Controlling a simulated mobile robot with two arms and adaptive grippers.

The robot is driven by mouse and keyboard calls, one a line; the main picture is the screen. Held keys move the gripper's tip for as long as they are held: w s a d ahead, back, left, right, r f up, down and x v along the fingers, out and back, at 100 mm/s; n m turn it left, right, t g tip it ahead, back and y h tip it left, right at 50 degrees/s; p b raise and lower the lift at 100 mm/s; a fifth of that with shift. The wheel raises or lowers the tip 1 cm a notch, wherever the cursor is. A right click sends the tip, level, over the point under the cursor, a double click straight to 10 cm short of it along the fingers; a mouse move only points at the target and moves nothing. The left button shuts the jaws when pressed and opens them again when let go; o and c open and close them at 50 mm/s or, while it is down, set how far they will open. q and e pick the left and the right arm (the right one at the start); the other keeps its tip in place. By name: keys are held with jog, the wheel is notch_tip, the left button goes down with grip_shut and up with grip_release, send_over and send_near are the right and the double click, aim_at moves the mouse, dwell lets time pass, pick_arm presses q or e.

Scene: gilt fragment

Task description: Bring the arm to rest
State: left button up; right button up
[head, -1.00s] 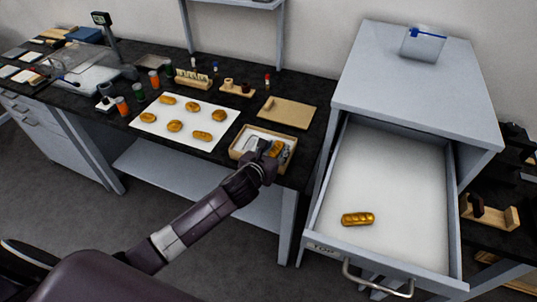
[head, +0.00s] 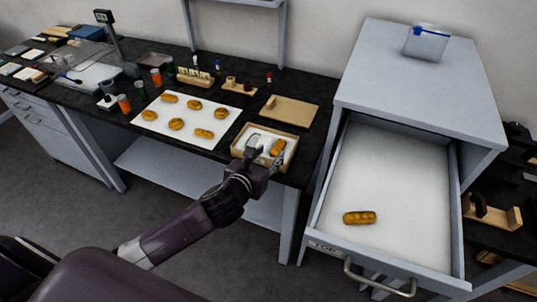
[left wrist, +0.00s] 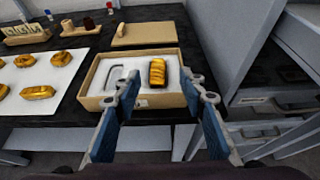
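My left gripper (head: 266,160) is open and empty at the front edge of a shallow wooden box with a white lining (head: 238,145). In the left wrist view its two blue-padded fingers (left wrist: 161,108) stand wide apart, in front of the box (left wrist: 97,86). A gold fragment (head: 278,147) lies in the right part of the box, beside an empty cut-out; it also shows in the left wrist view (left wrist: 157,73). Another gold fragment (head: 359,218) lies in the open drawer (head: 385,170). My right gripper is not in view.
A white sheet (head: 186,141) with several gold pieces lies on the dark bench left of the box. A wooden board (head: 290,111) lies behind the box. The grey cabinet (head: 420,85) with its drawer pulled out stands to the right, a clear bag (head: 426,43) on top.

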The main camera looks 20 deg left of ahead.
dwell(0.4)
pick_arm(q)
jog(key=s+f+n+g, duration=0.3)
jog(key=s+f+n, duration=0.1)
jog(key=s+n, duration=0.7)
jog(key=s+f+n+g, duration=0.35)
jog(key=s+n, duration=0.55)
jog(key=n, duration=0.3)
jog(key=s+f+n+g, duration=0.3)
jog(key=s+n+g, duration=0.1)
jog(key=s+n, duration=0.7)
notch_tip(320, 180, down, 26)
jog(key=s+a+f+g, duration=0.2)
jog(key=s+a+f, duration=0.1)
jog(key=s+f, duration=1.4)
jog(key=shift+s+b, duration=0.3)
jog(key=shift+s, duration=0.25)
